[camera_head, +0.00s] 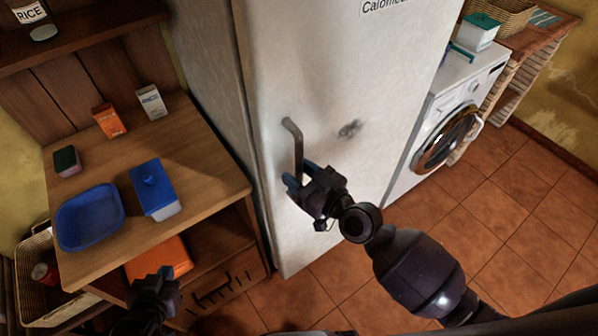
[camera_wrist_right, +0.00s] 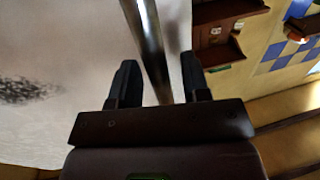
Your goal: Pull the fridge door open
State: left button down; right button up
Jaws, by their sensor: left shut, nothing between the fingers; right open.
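The white fridge door (camera_head: 340,75) stands in the middle of the head view and looks shut. Its metal handle (camera_head: 294,133) is a vertical bar near the door's left edge. My right gripper (camera_head: 297,183) is at the lower part of the handle. In the right wrist view, my right gripper (camera_wrist_right: 158,78) is open, with the handle (camera_wrist_right: 148,38) between its two fingers, nearer the right one. A gap shows on the left side, and whether the right finger touches is unclear. My left gripper (camera_head: 160,279) is shut and empty at the lower left, in front of the shelf unit.
A wooden counter (camera_head: 100,185) left of the fridge holds a blue tray (camera_head: 90,216), a blue-lidded box (camera_head: 153,188), cartons and a sponge (camera_head: 67,161). A washing machine (camera_head: 447,120) stands right of the fridge. Tiled floor (camera_head: 500,215) is free at the right.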

grip_shut()
jog(key=shift+s, duration=0.1)
dwell(0.4)
